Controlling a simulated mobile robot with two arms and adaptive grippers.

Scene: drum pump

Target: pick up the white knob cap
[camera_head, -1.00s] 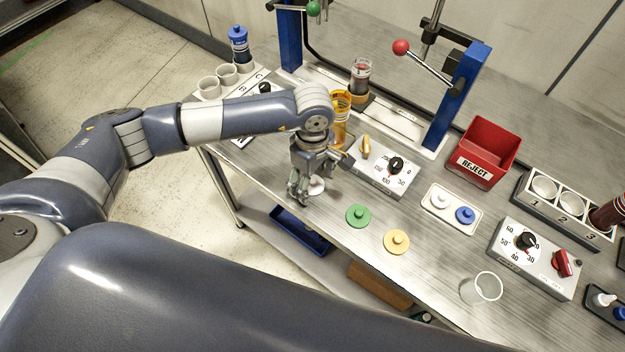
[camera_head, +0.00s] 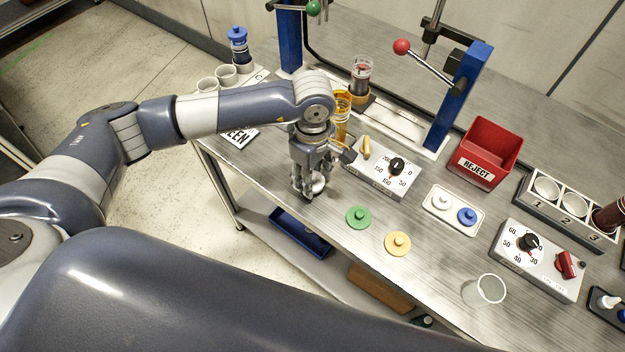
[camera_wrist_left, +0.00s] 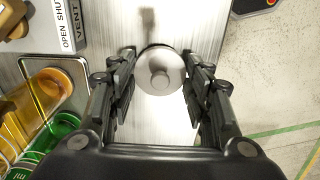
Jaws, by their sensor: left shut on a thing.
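The white knob cap (camera_head: 319,183) is a round disc with a small raised knob, near the bench's front left edge. My left gripper (camera_head: 310,190) points down over it and is shut on it, partly hiding it in the head view. In the left wrist view the cap (camera_wrist_left: 160,72) lies between the two fingers of the left gripper (camera_wrist_left: 159,58), one on each side of its rim. I cannot tell whether it is clear of the bench top. My right gripper is not in view.
A green cap (camera_head: 358,217) and a yellow cap (camera_head: 397,243) lie to the right. A dial box (camera_head: 383,182) and an amber cylinder (camera_head: 342,122) stand close behind the gripper. A red reject bin (camera_head: 486,152) is farther right. A clear cup (camera_head: 488,289) stands near the front edge.

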